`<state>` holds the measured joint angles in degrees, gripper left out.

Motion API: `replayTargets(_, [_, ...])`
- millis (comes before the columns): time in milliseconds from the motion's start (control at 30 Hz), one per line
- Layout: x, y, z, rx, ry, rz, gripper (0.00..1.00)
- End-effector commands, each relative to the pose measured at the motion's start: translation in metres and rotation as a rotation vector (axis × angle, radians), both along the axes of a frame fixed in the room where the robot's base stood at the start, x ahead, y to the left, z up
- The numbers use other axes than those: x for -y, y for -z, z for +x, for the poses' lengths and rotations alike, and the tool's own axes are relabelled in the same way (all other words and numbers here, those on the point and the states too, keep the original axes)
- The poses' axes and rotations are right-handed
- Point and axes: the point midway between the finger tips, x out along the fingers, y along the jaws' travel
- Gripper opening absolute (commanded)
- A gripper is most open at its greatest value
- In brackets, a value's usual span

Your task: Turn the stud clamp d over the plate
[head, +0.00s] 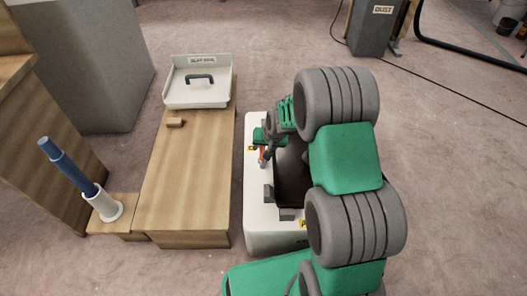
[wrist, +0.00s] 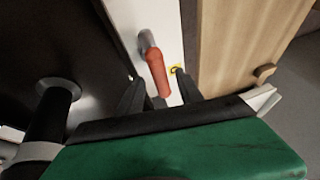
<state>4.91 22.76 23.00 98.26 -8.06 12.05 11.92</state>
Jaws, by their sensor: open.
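The stud clamp, with a red lever (wrist: 157,75) on a grey pivot, sits on the white border beside the dark plate (wrist: 60,40). Its lever lies over the white border, roughly along the plate's edge, not across the plate. In the head view the red lever (head: 263,155) is small and partly hidden by my gripper (head: 264,147). In the wrist view my gripper (wrist: 159,80) is open, with one dark finger on each side of the lever. Contact cannot be told. A yellow label (wrist: 176,70) shows beside the right finger. My arm covers much of the plate (head: 291,180).
The white bench (head: 257,230) carries grey blocks (head: 268,192) at the plate's edge. Left of it stand a wooden bench (head: 190,190) with a white tray (head: 198,95), and a blue-handled tool (head: 67,167) in a white holder. A grey bin (head: 372,27) stands behind.

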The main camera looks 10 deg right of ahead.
Motion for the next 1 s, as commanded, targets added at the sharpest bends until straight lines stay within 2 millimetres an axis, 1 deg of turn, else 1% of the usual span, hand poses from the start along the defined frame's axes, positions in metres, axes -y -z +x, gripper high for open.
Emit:
replayTargets(33, [-0.0008,0.0078,0.0025,0.000,0.000,0.000,0.43])
replayTargets(100, [-0.0011,0.0103,0.0049,0.001,0.000,0.000,0.43])
replayTargets(367, [-0.0012,0.0102,0.0055,0.001,0.000,0.000,0.42])
replayTargets(867, [-0.0015,0.0100,0.0052,0.000,0.000,0.001,0.01])
replayTargets(900, [-0.0016,0.0100,0.0052,0.000,0.000,0.001,0.00])
replayTargets(1000, [-0.0017,0.0100,0.0052,0.000,-0.001,0.000,0.00])
